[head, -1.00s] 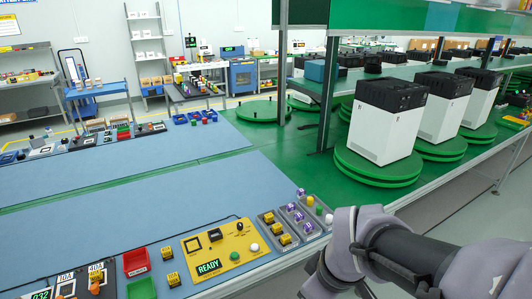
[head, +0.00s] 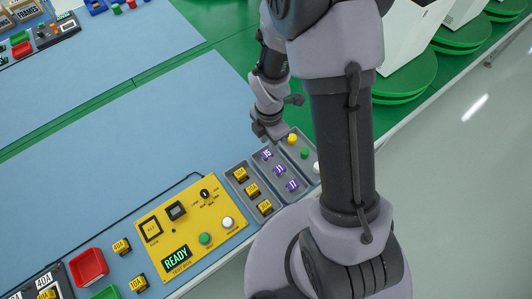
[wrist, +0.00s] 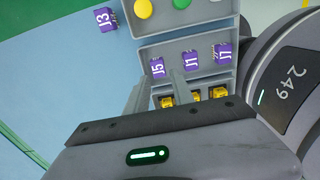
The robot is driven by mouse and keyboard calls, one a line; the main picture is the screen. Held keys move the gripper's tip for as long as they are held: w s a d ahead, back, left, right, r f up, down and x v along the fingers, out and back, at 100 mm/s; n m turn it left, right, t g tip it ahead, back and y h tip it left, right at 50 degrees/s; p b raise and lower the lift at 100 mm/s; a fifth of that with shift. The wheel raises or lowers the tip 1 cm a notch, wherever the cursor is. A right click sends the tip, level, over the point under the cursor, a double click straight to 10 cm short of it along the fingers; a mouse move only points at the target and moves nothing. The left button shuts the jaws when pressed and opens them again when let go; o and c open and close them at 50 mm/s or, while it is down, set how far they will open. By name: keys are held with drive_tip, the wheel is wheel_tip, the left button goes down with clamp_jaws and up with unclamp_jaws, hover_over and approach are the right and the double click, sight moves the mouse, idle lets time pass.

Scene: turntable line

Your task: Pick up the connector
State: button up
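Three purple connectors lie in a grey tray (wrist: 212,77): J5 (wrist: 157,67), J1 (wrist: 191,58) and J7 (wrist: 223,53). In the head view they show as J5 (head: 267,154), J1 (head: 279,171) and J7 (head: 292,186). A fourth purple connector, J3 (wrist: 105,19), lies alone on the blue mat past the tray; I cannot see it in the head view. My gripper (head: 268,134) is over the far end of the tray. In the wrist view its two fingers (wrist: 160,77) stand apart, empty, with J5 just beyond the gap between their tips.
A tray of yellow blocks (head: 253,189) lies left of the connectors, and a tray with yellow, green and white round pieces (head: 304,153) lies right. A yellow READY panel (head: 192,232) and a red bin (head: 88,266) are nearer. Blue mat (head: 160,130) is mostly free.

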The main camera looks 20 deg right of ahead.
sight(267, 156)
drive_tip(key=f+b, duration=0.1)
drive_tip(key=f, duration=0.1)
drive_tip(key=f+b, duration=0.1)
drive_tip(key=f, duration=0.2)
drive_tip(key=f+b, duration=0.1)
drive_tip(key=f, duration=0.2)
drive_tip(key=shift+w+d+f, duration=0.15)
drive_tip(key=shift+w+f, duration=0.1)
drive_tip(key=shift+r, duration=0.1)
clamp_jaws()
